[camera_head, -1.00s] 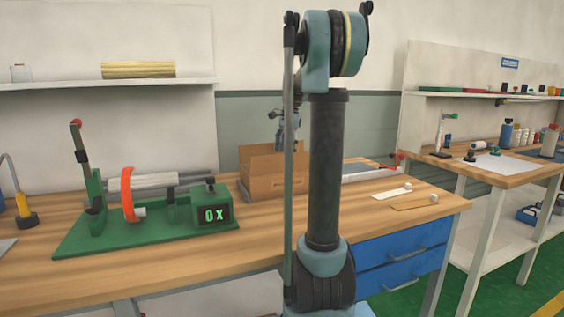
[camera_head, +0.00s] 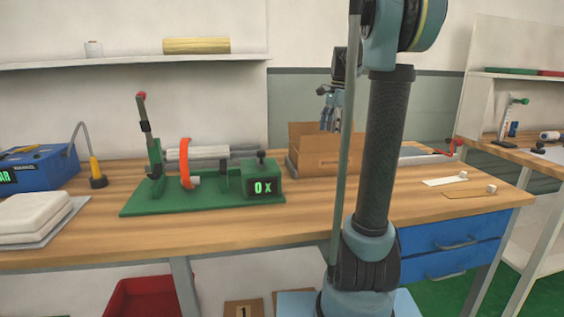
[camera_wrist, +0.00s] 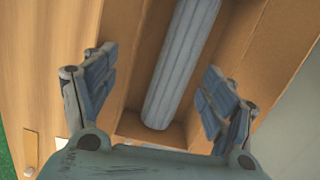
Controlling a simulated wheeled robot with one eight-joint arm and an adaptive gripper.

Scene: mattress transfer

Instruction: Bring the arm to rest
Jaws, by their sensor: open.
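My gripper (camera_head: 328,112) is above the cardboard box (camera_head: 312,162) on the workbench, partly behind my own arm in the head view. In the wrist view my gripper (camera_wrist: 160,62) is open, its two fingers spread well apart. A grey striped roll (camera_wrist: 180,70) lies below, inside the cardboard box (camera_wrist: 262,50). It shows between the fingers, and neither finger appears to touch it. My arm stands upright in front of the bench.
White pads (camera_head: 38,215) and a blue box (camera_head: 40,168) are at far left. A second bench (camera_head: 520,150) stands at right.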

